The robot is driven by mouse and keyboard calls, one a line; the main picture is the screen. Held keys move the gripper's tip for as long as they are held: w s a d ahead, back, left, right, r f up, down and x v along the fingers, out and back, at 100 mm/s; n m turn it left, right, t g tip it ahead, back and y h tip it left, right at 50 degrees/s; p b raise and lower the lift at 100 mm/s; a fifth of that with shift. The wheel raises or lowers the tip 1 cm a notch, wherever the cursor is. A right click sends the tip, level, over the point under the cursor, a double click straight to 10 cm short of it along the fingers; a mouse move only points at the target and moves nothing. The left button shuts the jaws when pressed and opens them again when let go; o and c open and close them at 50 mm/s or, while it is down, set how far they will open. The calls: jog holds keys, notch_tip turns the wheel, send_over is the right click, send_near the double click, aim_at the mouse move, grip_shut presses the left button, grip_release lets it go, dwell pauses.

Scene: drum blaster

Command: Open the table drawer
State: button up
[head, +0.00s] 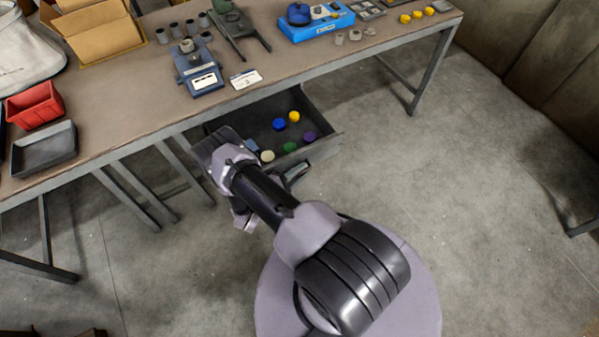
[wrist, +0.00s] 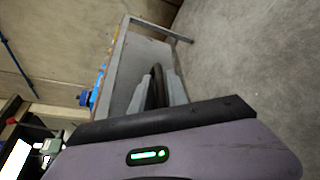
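The table drawer (head: 325,138) is pulled out from under the workbench in the head view. Several coloured round pieces lie inside it. My gripper (head: 297,173) is at the outer face of the drawer front, partly hidden by my own arm. In the wrist view, the two grey fingers of my gripper (wrist: 159,88) stand on either side of a dark curved bar, which looks like the drawer handle (wrist: 157,82). The bar seems to fill the gap between the fingers. The handle is not clear in the head view.
The workbench (head: 125,95) holds a red bin (head: 34,105), a dark tray (head: 45,149), cardboard boxes (head: 98,30), a blue device (head: 198,70) and a blue box (head: 317,24). Table legs stand left of the drawer.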

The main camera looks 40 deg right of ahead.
jog(key=p+v, duration=0.3)
jog(key=v, duration=1.4)
jog(key=shift+a+r, duration=0.15)
jog(key=shift+r, duration=0.05)
jog(key=w+a+r+m+g+y, duration=0.15)
jog(key=r+m+y, duration=0.25)
jog(key=r, duration=0.8)
jog(key=w+a+r+m+g+y, duration=0.1)
jog(key=a+r+m+g+y, duration=0.15)
jog(key=r, duration=0.95)
jog(key=s+a+r+m+t+y, duration=0.2)
jog(key=s+a+r+t+y, duration=0.1)
jog(key=r, duration=0.9)
jog(key=s+a+r+m+t+y, duration=0.3)
jog(key=s+a+r+t+y, duration=0.1)
jog(key=s+r+y, duration=0.4)
notch_tip(320, 180, up, 4)
jog(key=s+t, duration=0.1)
jog(key=s, duration=0.1)
jog(key=shift+s, duration=0.3)
